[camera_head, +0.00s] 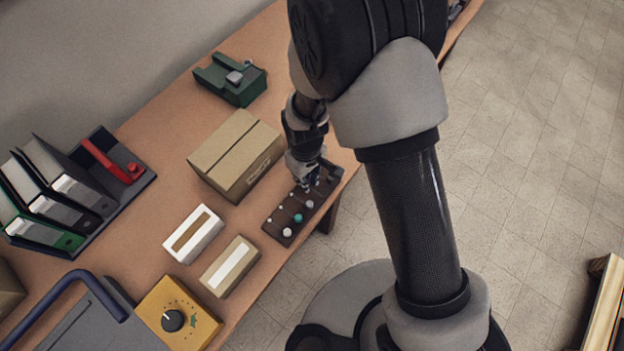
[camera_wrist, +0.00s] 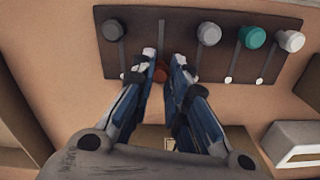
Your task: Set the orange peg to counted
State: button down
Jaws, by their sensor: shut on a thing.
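The orange peg (camera_wrist: 161,73) shows in the wrist view between my fingertips, at the lower edge of a dark brown slotted board (camera_wrist: 183,42). My gripper (camera_wrist: 162,66) is shut on this peg, and the fingers hide part of it. A slot line runs up from the peg towards the board's far edge. In the head view my gripper (camera_head: 310,184) is down at the upper right part of the board (camera_head: 285,219), and the orange peg is hidden there. I see no readable "counted" label.
Other pegs stand at their slots' upper ends in the wrist view: dark grey (camera_wrist: 112,30), light grey (camera_wrist: 208,34), teal (camera_wrist: 252,37) and white (camera_wrist: 291,41). A cardboard box (camera_head: 235,155) stands close left of my gripper. The table's front edge lies close right.

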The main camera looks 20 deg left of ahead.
jog(key=c, duration=1.8)
grip_release()
notch_tip(320, 180, up, 12)
jog(key=shift+r, duration=0.1)
